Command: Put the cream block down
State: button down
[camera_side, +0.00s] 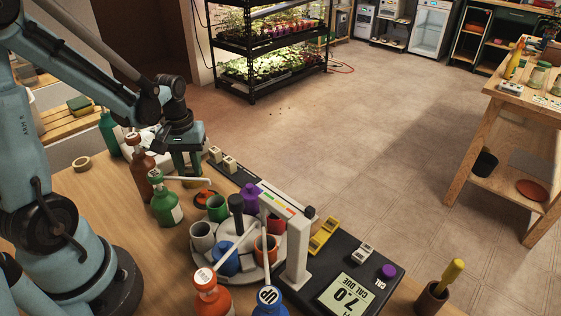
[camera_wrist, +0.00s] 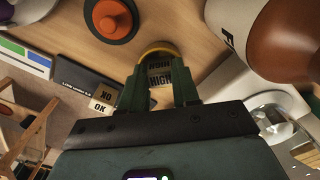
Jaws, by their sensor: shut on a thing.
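My gripper (camera_wrist: 158,88) is shut on a cream block (camera_wrist: 160,73) marked HIGH, which shows between the two green fingers in the wrist view. A yellow curved edge shows just beyond the block. In the side view my gripper (camera_side: 187,168) points down over the wooden table, beside the left end of a dark strip (camera_side: 240,178). The held block is hidden or too small to make out there. Two small cream blocks (camera_side: 222,158) stand on the strip. In the wrist view a block marked OK (camera_wrist: 100,103) sits on the strip, left of my fingers.
A brown bottle (camera_side: 144,170) and green bottle (camera_side: 167,206) stand close to my gripper. An orange-and-black round piece (camera_side: 205,197) lies nearby. A round tray (camera_side: 262,272) of cups stands under a white post (camera_side: 298,250). Some bare wood (camera_wrist: 205,40) shows beyond my fingers.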

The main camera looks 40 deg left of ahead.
aim_at(191, 170)
jog(key=shift+f, duration=0.2)
jog(key=c, duration=0.8)
grip_release()
jog(key=shift+r, duration=0.1)
notch_tip(191, 170, up, 12)
jog(key=d+m+t, duration=0.2)
jog(key=d+m, duration=0.1)
jog(key=d, duration=0.1)
jog(key=d+m+t, duration=0.2)
jog(key=d+m, duration=0.1)
jog(key=d, duration=0.1)
jog(key=d+m+t, duration=0.3)
jog(key=d, duration=0.1)
jog(key=shift+w+d+f, duration=0.2)
jog(key=shift+d+f, duration=0.05)
jog(key=shift+d, duration=0.15)
